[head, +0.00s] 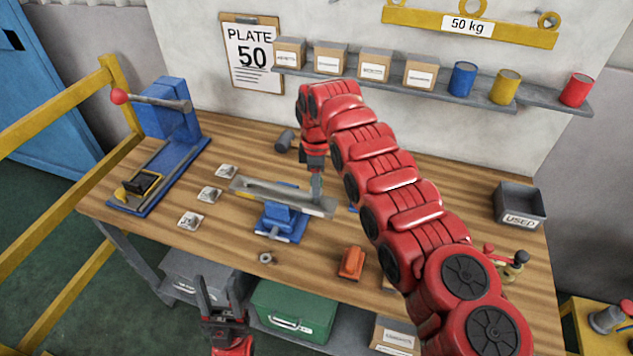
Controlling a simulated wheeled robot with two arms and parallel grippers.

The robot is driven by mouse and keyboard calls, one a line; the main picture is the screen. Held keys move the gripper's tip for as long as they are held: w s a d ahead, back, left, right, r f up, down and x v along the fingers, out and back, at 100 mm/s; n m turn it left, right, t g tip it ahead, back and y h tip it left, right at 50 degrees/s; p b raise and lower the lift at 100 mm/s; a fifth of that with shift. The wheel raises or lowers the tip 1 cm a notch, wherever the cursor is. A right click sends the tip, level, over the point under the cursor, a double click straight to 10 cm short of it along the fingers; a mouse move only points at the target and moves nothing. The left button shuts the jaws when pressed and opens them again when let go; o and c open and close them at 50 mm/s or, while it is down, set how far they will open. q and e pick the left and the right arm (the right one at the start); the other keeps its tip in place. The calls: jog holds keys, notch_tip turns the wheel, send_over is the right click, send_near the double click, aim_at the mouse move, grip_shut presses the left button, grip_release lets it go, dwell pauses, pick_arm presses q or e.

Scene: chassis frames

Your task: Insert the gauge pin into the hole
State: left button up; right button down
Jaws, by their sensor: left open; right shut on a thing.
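A long grey metal plate (265,194) rests on a blue stand (281,222) in the middle of the wooden bench. My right gripper (316,190) points down over the right part of the plate, shut on what appears to be the gauge pin. The pin is too small and too covered by the fingers to make out, and I cannot tell whether it touches the plate. The hole is not clearly visible. My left gripper (213,296) is open and empty, fingers up, in front of the bench's front edge.
Small white pieces (209,194) lie left of the plate. A blue press (165,130) with a red-knobbed lever stands at the left. A ring (266,258) and an orange block (351,263) lie in front. A grey "USED" bin (520,206) stands at the right.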

jog(key=shift+f+b, duration=1.2)
jog(key=shift+f, duration=0.75)
jog(key=shift+c, duration=1.9)
grip_release()
jog(key=shift+r, duration=0.1)
